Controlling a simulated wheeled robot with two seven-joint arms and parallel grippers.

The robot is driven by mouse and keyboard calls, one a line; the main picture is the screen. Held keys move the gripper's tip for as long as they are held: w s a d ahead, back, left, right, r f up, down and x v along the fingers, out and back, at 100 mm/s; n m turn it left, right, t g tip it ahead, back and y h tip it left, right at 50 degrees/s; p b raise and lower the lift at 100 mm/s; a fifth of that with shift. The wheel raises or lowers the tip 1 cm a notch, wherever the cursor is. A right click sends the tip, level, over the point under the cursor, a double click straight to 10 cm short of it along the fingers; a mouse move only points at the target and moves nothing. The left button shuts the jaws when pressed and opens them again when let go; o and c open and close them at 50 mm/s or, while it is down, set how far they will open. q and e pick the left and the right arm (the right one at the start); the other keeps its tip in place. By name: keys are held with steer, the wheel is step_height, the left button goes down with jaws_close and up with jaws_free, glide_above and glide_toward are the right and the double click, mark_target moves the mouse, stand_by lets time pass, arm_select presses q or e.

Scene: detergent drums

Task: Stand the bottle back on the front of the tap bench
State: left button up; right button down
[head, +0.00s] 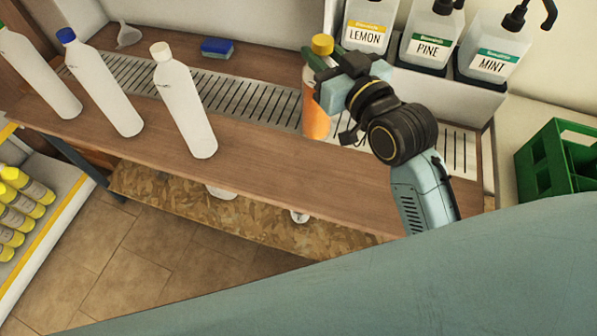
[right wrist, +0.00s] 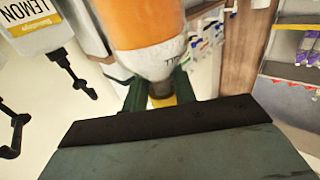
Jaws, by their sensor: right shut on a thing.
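The bottle (head: 316,112) has an orange body, a white shoulder and a yellow cap. My right gripper (head: 322,70) is shut on its neck, just under the cap. In the right wrist view the bottle (right wrist: 150,28) shows upside down, its neck between the dark green fingers (right wrist: 160,98). In the head view it looks roughly upright, at the slotted drain strip of the tap bench (head: 260,170). I cannot tell whether its base touches the bench. The gripper hides part of its upper side. My left gripper is not in view.
White bottles, one blue-capped (head: 105,85) and one white-capped (head: 185,105), stand to the left. A blue sponge (head: 217,47) and funnel (head: 127,35) lie behind. LEMON (head: 366,22), PINE (head: 428,38) and MINT (head: 492,52) dispensers stand behind right. The wooden front (head: 290,170) is clear there.

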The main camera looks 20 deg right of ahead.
mark_target(306, 75)
steer(key=a+f+n+y+b, duration=0.1)
steer(key=y+b, duration=0.1)
steer(key=b, duration=0.1)
steer(key=w+a+f+n+g+y+b, duration=0.1)
steer(key=a+n+y+b, duration=0.1)
steer(key=b, duration=0.2)
steer(key=shift+f+g, duration=0.3)
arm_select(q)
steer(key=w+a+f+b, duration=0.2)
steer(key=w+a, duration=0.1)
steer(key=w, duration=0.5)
arm_select(e)
steer(key=shift+s+a+f+g+y, duration=0.15)
steer(key=shift+a+f+g+y, duration=0.15)
steer(key=shift+y, duration=0.3)
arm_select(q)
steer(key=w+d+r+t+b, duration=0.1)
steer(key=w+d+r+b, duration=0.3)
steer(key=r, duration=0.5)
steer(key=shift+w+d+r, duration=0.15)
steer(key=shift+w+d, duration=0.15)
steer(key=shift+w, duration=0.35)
arm_select(e)
step_height(306, 75, down, 10)
